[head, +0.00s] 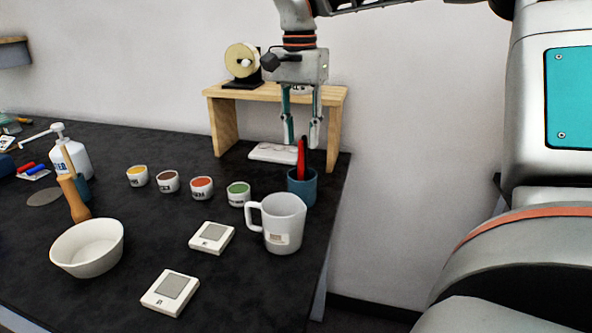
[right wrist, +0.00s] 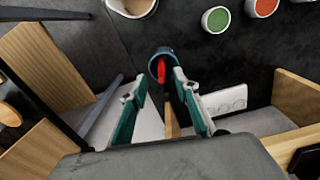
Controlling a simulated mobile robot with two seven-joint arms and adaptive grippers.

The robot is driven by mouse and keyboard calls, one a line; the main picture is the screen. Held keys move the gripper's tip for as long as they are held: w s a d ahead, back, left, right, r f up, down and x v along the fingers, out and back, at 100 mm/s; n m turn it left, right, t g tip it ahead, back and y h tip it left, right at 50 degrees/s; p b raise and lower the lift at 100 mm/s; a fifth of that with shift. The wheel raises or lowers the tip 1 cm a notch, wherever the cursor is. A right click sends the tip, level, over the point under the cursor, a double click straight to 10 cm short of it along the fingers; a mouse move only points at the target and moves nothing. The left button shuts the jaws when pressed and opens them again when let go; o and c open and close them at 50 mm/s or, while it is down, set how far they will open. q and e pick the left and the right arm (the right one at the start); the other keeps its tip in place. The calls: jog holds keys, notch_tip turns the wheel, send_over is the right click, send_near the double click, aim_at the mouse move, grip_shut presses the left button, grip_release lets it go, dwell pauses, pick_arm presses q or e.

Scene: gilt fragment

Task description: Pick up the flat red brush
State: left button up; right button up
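The flat red brush (head: 302,158) stands upright in a blue-grey cup (head: 301,190) at the right edge of the table. My right gripper (head: 301,133) points down and is open, its fingers around the height of the brush's top end. In the right wrist view the red brush (right wrist: 161,70) shows in the cup (right wrist: 154,60), just beyond and between the two spread fingertips (right wrist: 158,84). I cannot tell whether either finger touches it. The brush's lower end is hidden in the cup. My left gripper is not in view.
A wooden stand (head: 222,128) is behind the gripper, with a white patterned slab (head: 272,153) under it. A white mug (head: 284,222) stands close in front of the cup. Several paint pots, including a green one (head: 238,194), line up to the left. A white bowl (head: 88,247) is front left.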

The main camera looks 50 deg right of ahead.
aim_at(301, 165)
jog(key=shift+w+f, duration=0.2)
jog(key=shift+f, duration=0.55)
jog(key=shift+s+f, duration=0.2)
jog(key=shift+f, duration=0.7)
notch_tip(301, 165, down, 5)
jog(key=shift+w+r+b, duration=0.1)
jog(key=shift+w+b, duration=0.05)
jog(key=shift+b, duration=0.3)
grip_shut()
